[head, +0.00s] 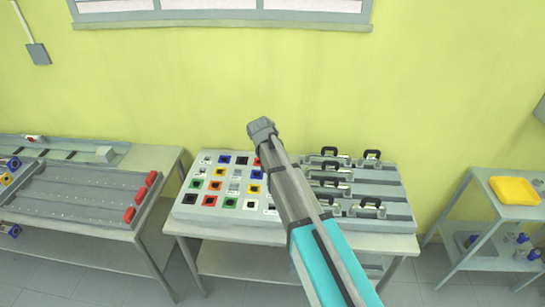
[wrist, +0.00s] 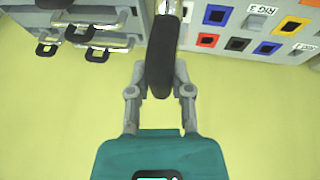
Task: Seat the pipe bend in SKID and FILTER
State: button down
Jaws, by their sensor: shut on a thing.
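My gripper (wrist: 160,82) is shut on a dark, rounded piece of the pipe bend (wrist: 162,55) in the wrist view. A bit of shiny metal (wrist: 170,8) shows at the far end of it, at the picture's top edge. The rest of the bend is out of that view. In the head view my gripper (head: 262,128) is raised in front of the wall, above the back of the socket board (head: 190,212); the bend cannot be made out there. The board has rows of coloured square sockets. One label reads RIG 3; I cannot read SKID or FILTER.
Right of the board, a grey rack (head: 385,185) holds several metal pieces with black handles. My arm covers part of the board and rack. A grey bench (head: 85,200) with red blocks stands left. A trolley with a yellow tray (head: 515,190) stands right.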

notch_tip(320, 180, down, 14)
jog(key=b, duration=1.3)
jog(key=shift+b, duration=0.4)
dwell(1.1)
jog(key=shift+s+f+b, duration=0.1)
jog(key=shift+f+b, duration=0.2)
dwell(1.4)
jog(key=shift+c, duration=2.2)
grip_release()
jog(key=shift+r, duration=0.1)
jog(key=shift+r+p, duration=4.4)
jog(key=shift+p, duration=0.15)
